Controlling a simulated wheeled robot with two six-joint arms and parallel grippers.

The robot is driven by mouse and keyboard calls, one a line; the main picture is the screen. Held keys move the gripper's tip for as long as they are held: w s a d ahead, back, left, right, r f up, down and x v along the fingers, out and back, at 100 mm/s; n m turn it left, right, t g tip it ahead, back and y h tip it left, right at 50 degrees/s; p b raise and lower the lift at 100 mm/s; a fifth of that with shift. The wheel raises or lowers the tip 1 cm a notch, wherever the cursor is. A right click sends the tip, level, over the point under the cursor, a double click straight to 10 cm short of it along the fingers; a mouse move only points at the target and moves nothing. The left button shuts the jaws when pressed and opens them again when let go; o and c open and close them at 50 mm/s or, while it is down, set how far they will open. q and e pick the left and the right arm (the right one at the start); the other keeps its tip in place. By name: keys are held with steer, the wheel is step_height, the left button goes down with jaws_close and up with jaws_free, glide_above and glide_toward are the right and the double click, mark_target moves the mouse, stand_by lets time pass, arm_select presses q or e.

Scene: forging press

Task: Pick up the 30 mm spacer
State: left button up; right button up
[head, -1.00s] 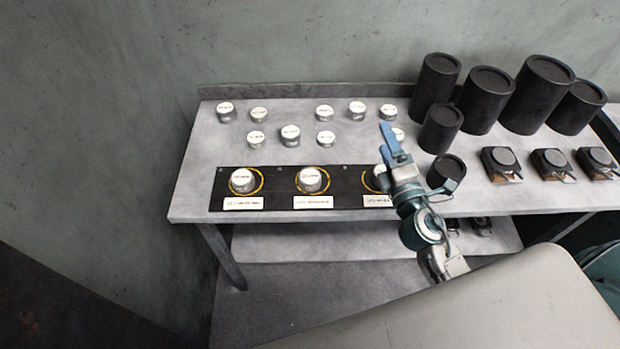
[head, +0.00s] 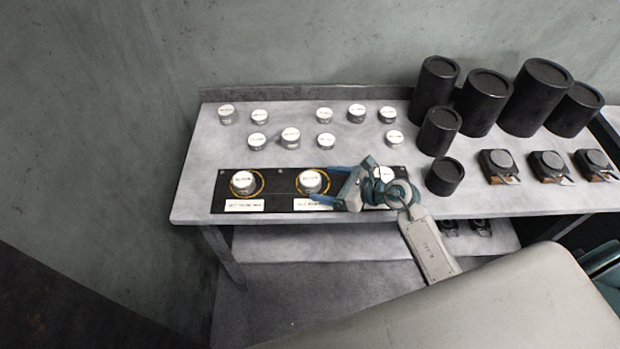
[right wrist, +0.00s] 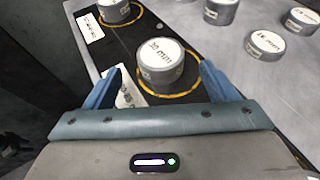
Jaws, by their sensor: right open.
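The 30 mm spacer (right wrist: 163,66) is a short grey metal cylinder with a white top that reads "30 mm". It stands upright in a yellow ring on a black strip. In the head view it is the spacer in the middle ring (head: 311,182). My right gripper (head: 327,184) is open at its right side, low over the strip. In the right wrist view the blue fingers (right wrist: 158,80) reach to either side of the spacer's near part, with gaps visible; I cannot tell that either touches. My left gripper is not in view.
The black strip (head: 279,188) holds another ringed spacer (head: 243,183) at left; a third at right is partly behind my arm. Several loose spacers stand behind on the grey table (head: 205,160). Black cylinders (head: 484,103) and small black blocks (head: 550,166) stand at right.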

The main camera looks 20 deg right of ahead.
mark_target(311, 178)
steer(key=shift+w+a, duration=0.3)
steer(key=shift+a, duration=0.05)
steer(key=p+x, duration=0.3)
steer(key=x, duration=0.1)
steer(key=shift+w+a+r, duration=0.1)
steer(key=shift+w, duration=0.15)
steer(key=shift+w+a+f, duration=0.3)
steer(key=shift+a, duration=0.05)
steer(key=shift+d, duration=0.1)
steer(key=shift+c, duration=1.3)
steer(key=c, duration=1.1)
steer(key=shift+c, duration=1)
steer(key=shift+r, duration=0.2)
